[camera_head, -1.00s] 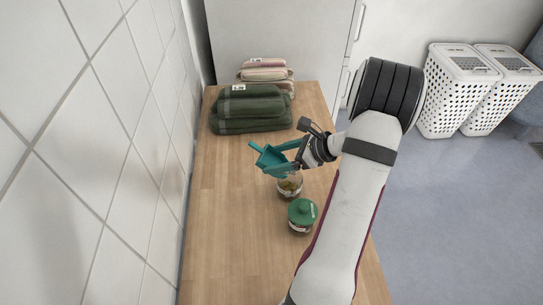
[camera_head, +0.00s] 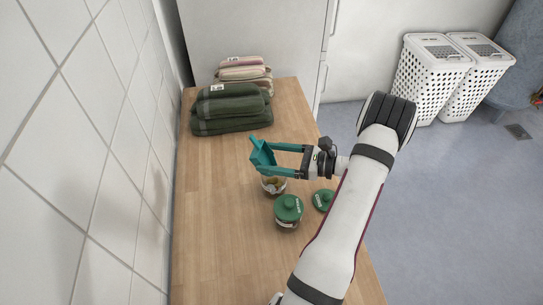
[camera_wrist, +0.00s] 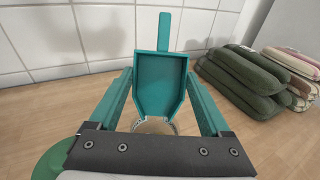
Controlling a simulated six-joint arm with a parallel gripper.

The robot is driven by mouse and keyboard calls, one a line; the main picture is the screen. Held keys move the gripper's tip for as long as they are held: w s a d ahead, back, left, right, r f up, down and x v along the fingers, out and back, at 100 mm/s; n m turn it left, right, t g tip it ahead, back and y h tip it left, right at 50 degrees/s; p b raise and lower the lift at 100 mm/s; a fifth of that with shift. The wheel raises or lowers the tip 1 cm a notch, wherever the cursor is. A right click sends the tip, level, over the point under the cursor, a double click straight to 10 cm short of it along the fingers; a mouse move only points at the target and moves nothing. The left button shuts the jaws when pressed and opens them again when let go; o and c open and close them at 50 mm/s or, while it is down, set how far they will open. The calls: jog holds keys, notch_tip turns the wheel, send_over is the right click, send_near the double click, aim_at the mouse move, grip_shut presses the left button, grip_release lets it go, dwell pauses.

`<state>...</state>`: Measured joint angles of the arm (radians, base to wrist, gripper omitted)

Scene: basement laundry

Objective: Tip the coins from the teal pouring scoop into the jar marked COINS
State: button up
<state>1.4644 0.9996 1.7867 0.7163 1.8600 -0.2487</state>
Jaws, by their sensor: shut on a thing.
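The teal pouring scoop (camera_head: 262,153) is held between the teal fingers of my gripper (camera_head: 268,158), which is shut on it. It is steeply tilted, its spout end down over an open glass jar (camera_head: 273,187) with some contents low inside. In the wrist view the scoop (camera_wrist: 160,85) shows a bare inside with no coins visible, its handle pointing away from me. The jar's rim (camera_wrist: 168,127) shows just beneath the spout; whether they touch is unclear. I cannot read the jar's label.
A jar with a green lid (camera_head: 288,209) stands close in front of the open jar. A loose green lid (camera_head: 323,200) lies to the right, near my arm. Folded green towels (camera_head: 232,108) lie behind on the wooden counter (camera_head: 215,235). A tiled wall bounds the left side.

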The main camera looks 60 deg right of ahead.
dwell(0.4)
notch_tip(320, 180, up, 2)
jog(key=g, duration=0.2)
jog(key=g+h, duration=0.1)
jog(key=g, duration=0.1)
jog(key=g+h, duration=0.1)
jog(key=shift+w+r+g, duration=0.15)
jog(key=shift+r+g, duration=0.1)
jog(key=shift+g, duration=0.15)
jog(key=g, duration=0.1)
jog(key=r+g+h, duration=0.1)
jog(key=g, duration=0.1)
jog(key=shift+g, duration=0.3)
jog(key=shift+r+g+h, duration=0.25)
jog(key=shift+g+h, duration=0.35)
jog(key=shift+g, duration=0.4)
